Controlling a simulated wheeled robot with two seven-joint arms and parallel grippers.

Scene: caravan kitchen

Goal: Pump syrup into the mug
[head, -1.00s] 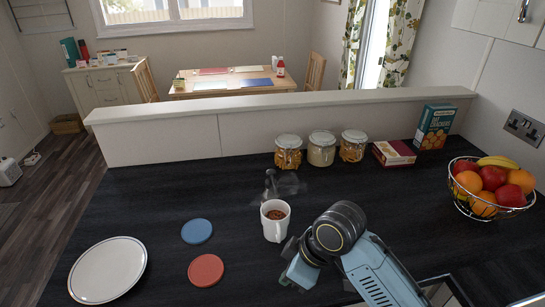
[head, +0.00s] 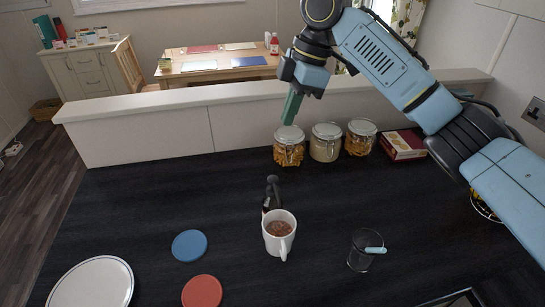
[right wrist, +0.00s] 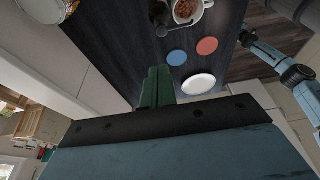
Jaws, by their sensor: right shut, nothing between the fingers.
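The white mug (head: 271,241), holding something brown, stands upright on the dark counter. It also shows at the top of the right wrist view (right wrist: 179,20). The dark pump bottle (head: 272,188) stands right behind the mug, its lower part partly hidden by it; it also shows in the right wrist view (right wrist: 159,18). My right gripper (head: 291,107) is raised behind and above the bottle, in front of the ledge and over the leftmost jar in the picture. Its green fingers (right wrist: 157,88) are shut and empty. My left arm shows at the right of the wrist view; its gripper (right wrist: 246,38) is too small to judge.
A blue coaster (head: 189,245), a red coaster (head: 202,291) and a white plate (head: 92,285) lie to the left. Jars (head: 326,148) and a red box (head: 402,145) line the ledge (head: 150,112).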

